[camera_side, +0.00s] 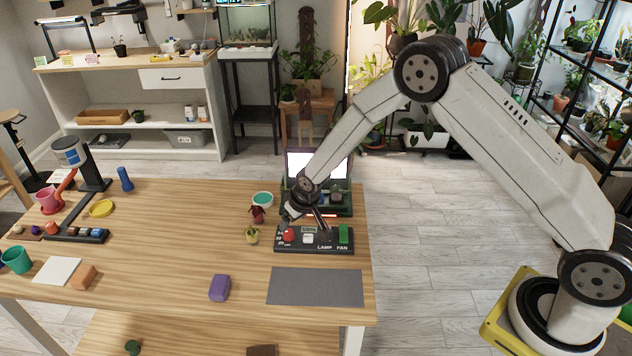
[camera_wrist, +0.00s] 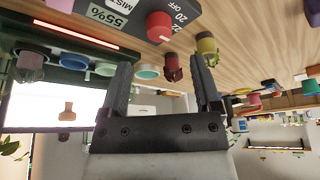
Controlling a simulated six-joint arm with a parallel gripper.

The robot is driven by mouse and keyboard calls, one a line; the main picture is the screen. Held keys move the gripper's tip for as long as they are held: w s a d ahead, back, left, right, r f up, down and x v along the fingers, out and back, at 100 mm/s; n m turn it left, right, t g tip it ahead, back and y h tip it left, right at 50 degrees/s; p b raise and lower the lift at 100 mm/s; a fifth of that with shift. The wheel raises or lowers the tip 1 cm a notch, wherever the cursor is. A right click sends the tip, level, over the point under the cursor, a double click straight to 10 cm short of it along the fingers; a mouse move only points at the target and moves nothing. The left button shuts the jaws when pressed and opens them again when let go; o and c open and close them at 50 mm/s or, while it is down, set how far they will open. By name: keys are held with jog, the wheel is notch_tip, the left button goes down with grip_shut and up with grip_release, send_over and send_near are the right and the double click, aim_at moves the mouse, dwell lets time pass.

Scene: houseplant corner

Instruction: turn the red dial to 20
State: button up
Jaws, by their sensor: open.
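The red dial (camera_side: 289,236) sits at the left end of a dark control panel (camera_side: 313,246) on the wooden table. In the wrist view the red dial (camera_wrist: 159,27) is near the top, with the marks 20, OFF and 22 beside it. I cannot make out where the dial points. My gripper (camera_side: 290,213) is above and just behind the dial in the side view. In the wrist view my gripper (camera_wrist: 161,62) is open, with nothing held between its fingers. The dial shows beyond the fingertips, apart from them.
A dark red plant (camera_side: 257,213), a yellow-green plant (camera_side: 251,235) and a teal bowl (camera_side: 262,199) stand close left of the panel. A green switch (camera_side: 343,234) is at its right end. A lit case (camera_side: 335,203) stands behind. A grey mat (camera_side: 316,287) lies clear in front.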

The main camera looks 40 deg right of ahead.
aim_at(289, 231)
jog(key=shift+s+r, duration=0.3)
jog(key=shift+r, duration=0.35)
jog(key=shift+c, duration=1.4)
jog(key=m, duration=0.1)
jog(key=w+m, duration=0.1)
jog(key=m+g, duration=0.1)
jog(key=shift+w+d+f, duration=0.15)
jog(key=shift+w+d, duration=0.05)
jog(key=shift+d, duration=0.05)
jog(key=m, duration=0.1)
jog(key=m+g, duration=0.1)
jog(key=m, duration=0.1)
jog(key=shift+w, duration=0.4)
jog(key=m, duration=0.1)
jog(key=m+g, duration=0.1)
jog(key=m, duration=0.2)
jog(key=shift+w+r+m+g, duration=0.4)
jog(key=shift+f, duration=0.1)
jog(key=shift+w+a+f, duration=0.1)
jog(key=shift+f, duration=1.8)
jog(key=shift+w+a+f, duration=0.1)
jog(key=shift+f, duration=1.8)
